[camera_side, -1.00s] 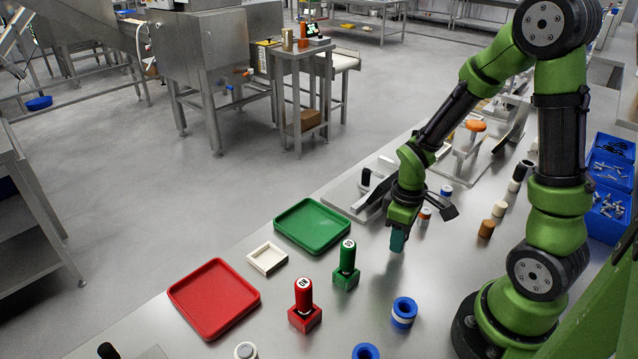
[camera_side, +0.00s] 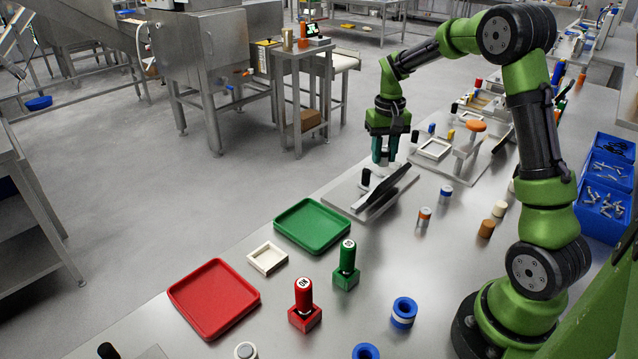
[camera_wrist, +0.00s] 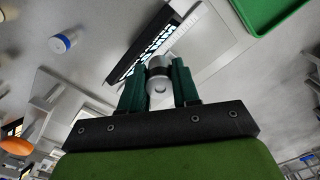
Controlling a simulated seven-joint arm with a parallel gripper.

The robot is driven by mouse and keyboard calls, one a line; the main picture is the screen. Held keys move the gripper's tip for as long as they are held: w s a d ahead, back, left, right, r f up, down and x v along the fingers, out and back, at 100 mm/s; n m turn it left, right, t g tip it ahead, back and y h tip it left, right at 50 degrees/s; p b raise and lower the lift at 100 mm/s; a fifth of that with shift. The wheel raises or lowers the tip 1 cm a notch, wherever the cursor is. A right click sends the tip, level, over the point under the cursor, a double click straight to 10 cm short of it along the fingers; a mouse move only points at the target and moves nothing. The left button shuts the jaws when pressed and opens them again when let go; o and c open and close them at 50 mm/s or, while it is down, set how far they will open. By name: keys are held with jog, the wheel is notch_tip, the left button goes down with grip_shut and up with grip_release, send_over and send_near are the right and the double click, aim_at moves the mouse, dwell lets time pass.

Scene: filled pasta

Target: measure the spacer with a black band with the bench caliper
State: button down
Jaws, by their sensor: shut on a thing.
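My gripper (camera_side: 384,160) is shut on the spacer with a black band. In the wrist view the spacer (camera_wrist: 159,82) is a pale cylinder between the two teal fingers, with the dark band near its far end. In the side view the fingers mostly hide it. The bench caliper (camera_side: 345,194) is a grey plate with a dark slanted bar and a black knob, on the bench behind the green tray. My gripper is above the caliper's back part. In the wrist view the caliper (camera_wrist: 212,38) shows beyond the spacer; I cannot tell whether they touch.
A green tray (camera_side: 277,226), a red tray (camera_side: 177,291) and a small white tray (camera_side: 254,262) lie in front. Green (camera_side: 348,257) and red (camera_side: 303,295) stamps stand nearby. A white-and-blue spacer (camera_side: 446,193) and an orange-banded one (camera_side: 425,214) stand right of the caliper.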

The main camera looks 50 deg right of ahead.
jog(key=w+d+f+m, duration=0.2)
jog(key=w+d+m, duration=0.45)
jog(key=d, duration=0.35)
jog(key=m, duration=0.1)
send_over(382, 171)
jog(key=shift+a+f, duration=0.1)
jog(key=shift+f, duration=3.5)
jog(key=shift+f, duration=0.55)
jog(key=c, duration=0.8)
grip_release()
jog(key=shift+o, duration=0.2)
jog(key=shift+f, duration=0.1)
